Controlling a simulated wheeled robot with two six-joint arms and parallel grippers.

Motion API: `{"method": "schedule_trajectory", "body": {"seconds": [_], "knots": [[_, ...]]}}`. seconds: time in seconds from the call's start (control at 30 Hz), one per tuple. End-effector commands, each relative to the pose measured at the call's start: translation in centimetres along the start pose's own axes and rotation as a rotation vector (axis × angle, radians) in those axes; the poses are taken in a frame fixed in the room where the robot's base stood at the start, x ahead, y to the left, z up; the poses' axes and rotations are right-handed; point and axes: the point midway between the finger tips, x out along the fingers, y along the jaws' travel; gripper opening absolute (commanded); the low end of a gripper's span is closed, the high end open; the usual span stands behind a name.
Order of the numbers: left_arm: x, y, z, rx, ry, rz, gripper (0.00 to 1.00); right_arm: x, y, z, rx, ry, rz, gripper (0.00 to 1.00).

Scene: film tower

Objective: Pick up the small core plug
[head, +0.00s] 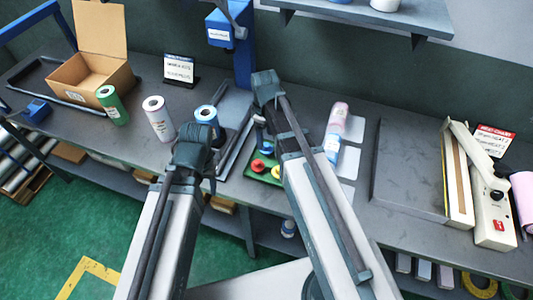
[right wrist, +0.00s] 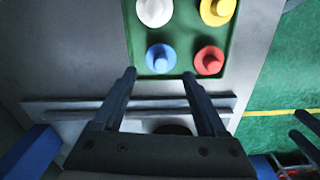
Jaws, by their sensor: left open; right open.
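A green tray (right wrist: 189,38) on the bench holds a white plug (right wrist: 154,12), a yellow plug (right wrist: 217,10), a blue plug (right wrist: 161,58) and a red plug (right wrist: 208,61). I cannot tell for sure which is the small core plug. My right gripper (right wrist: 159,73) is open and empty. Its fingertips are at the tray's near edge in the right wrist view, with the blue plug just beyond and between them. In the head view the right arm partly hides the tray (head: 265,179). My left gripper (head: 195,148) is open near the bench's front edge; its fingertips are unclear.
Dark rails (right wrist: 130,108) lie beside the tray. Several rolls, including a green one (head: 112,105) and a white one (head: 158,118), and an open cardboard box (head: 90,80) stand left. A heat sealer (head: 492,205) sits far right.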

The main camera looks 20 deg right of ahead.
Motion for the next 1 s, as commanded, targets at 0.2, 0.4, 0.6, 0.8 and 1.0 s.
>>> {"method": "schedule_trajectory", "body": {"seconds": [0.2,0.4,0.6,0.8,1.0], "knots": [[0.8,0.1,0.0,0.0,0.0,0.0,0.5,0.8,0.0,0.1,0.0,0.0,0.0,0.75],[3.1,0.3,-0.2,0.0,0.0,0.0,0.5,3.2,-0.1,0.4,0.0,0.0,0.0,0.75],[5.2,0.5,-0.3,0.0,0.0,0.0,0.5,5.2,-0.1,0.4,0.0,0.0,0.0,0.75],[5.0,0.5,-0.3,0.0,0.0,0.0,0.5,5.1,-0.1,0.4,0.0,0.0,0.0,0.75],[5.0,0.5,-0.3,0.0,0.0,0.0,0.5,5.1,-0.1,0.4,0.0,0.0,0.0,0.53]]}}
